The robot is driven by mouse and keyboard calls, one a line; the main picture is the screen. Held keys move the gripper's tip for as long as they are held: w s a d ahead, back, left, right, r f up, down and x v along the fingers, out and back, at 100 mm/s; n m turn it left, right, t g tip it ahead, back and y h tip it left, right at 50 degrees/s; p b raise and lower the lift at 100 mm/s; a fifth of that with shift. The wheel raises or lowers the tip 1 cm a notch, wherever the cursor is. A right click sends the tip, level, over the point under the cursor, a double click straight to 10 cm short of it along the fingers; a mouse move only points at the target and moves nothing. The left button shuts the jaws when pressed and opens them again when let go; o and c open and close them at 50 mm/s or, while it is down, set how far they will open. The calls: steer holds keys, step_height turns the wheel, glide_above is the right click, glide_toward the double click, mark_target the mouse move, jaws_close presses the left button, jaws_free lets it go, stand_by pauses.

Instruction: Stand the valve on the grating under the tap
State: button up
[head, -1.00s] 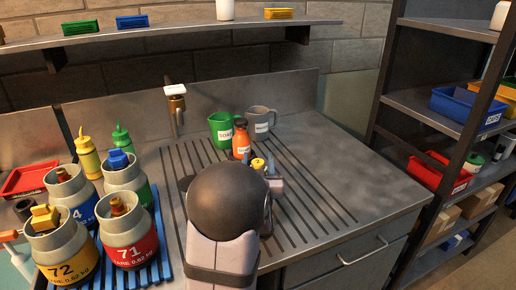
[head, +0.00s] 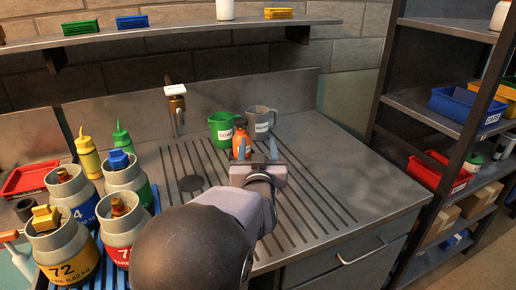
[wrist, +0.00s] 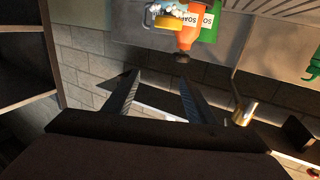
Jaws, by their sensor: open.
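My gripper (head: 257,150) is open over the ribbed grating (head: 315,205), its fingers pointing toward the wall; in the wrist view nothing is between the fingers (wrist: 160,82). A small yellow piece (wrist: 169,21) shows beside the orange bottle (wrist: 188,36) in the wrist view; I cannot tell if it is the valve. In the head view my gripper hides it. Valve-like fittings, blue (head: 119,159), yellow (head: 45,216) and brass (head: 118,206), sit in the numbered canisters at left.
Yellow (head: 87,156) and green (head: 122,140) squeeze bottles stand at left. A shelf (head: 200,36) crosses above. The counter's right part (head: 350,175) is clear.

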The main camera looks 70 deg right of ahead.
stand_by(0.3)
steer(key=d+n+t, duration=0.1)
steer(key=d+n+t+y+p, duration=0.1)
steer(key=d+n+t, duration=0.1)
steer(key=w+d+n+t+y+p, duration=0.1)
steer(key=d+t, duration=0.1)
steer(key=shift+f+n, duration=0.15)
steer(key=shift+n, duration=0.15)
steer(key=f+n+t+y, duration=0.1)
steer(key=f+y, duration=0.1)
steer(key=s+a+f+n+t+y+p, duration=0.1)
steer(key=f+t+y, duration=0.1)
steer(key=s+a+f+n+t+y, duration=0.1)
steer(key=f+n+y, duration=0.1)
steer(key=y, duration=0.1)
steer(key=shift+s+a+f, duration=0.1)
steer(key=shift+s+f, duration=0.1)
steer(key=shift+f, duration=0.15)
steer(key=shift+s+a+f+t+y, duration=0.2)
steer(key=shift+a+f+t+y, duration=0.1)
steer(key=shift+a+f+y, duration=0.15)
steer(key=shift+p+x, duration=0.95)
steer(key=shift+x, duration=2.75)
steer(key=shift+d, duration=0.1)
steer(key=c, duration=1.2)
jaws_close()
